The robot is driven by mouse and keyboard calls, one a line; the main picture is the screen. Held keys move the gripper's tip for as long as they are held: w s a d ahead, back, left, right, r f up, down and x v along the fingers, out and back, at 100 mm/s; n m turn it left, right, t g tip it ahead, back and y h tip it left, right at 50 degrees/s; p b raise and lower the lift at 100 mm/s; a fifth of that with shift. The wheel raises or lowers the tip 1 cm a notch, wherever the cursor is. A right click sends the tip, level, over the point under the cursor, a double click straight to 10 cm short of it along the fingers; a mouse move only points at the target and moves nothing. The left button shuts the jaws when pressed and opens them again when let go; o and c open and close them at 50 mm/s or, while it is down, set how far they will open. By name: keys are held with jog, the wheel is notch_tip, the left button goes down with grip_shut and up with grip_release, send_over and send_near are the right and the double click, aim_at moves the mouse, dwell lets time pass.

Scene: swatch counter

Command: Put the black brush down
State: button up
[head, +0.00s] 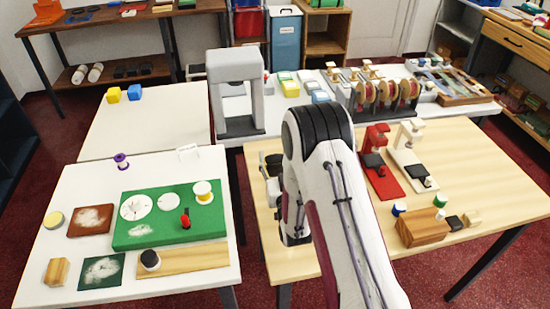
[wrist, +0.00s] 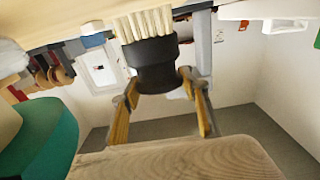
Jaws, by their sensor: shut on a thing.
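The black brush (wrist: 152,66) shows in the wrist view, with a dark round body and pale bristles (wrist: 145,24). My gripper (wrist: 158,82) has its two fingers on either side of the dark body and is shut on it. The bristles point toward the top of the picture, close to a pale wooden surface (wrist: 40,18); I cannot tell whether they touch it. In the head view my gripper (head: 268,165) is low at the left side of the pale wooden table (head: 480,160), partly behind my arm. I cannot make out the brush there.
Red (head: 377,165) and white (head: 410,155) stands are right of my arm. A brown wooden block (head: 422,228) lies nearer the front. A grey-white machine (head: 236,90) stands behind my gripper. The white table (head: 75,185) at left holds a green board (head: 160,234). The wooden table's right part is clear.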

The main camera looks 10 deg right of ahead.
jog(key=shift+s+f, duration=0.15)
jog(key=shift+f, duration=0.55)
jog(key=o, duration=1.1)
jog(key=shift+c, duration=0.2)
jog(key=shift+r, duration=0.1)
jog(key=shift+w+r, duration=0.2)
jog(key=shift+r, duration=0.3)
jog(key=s, duration=1.2)
jog(key=shift+r, duration=0.25)
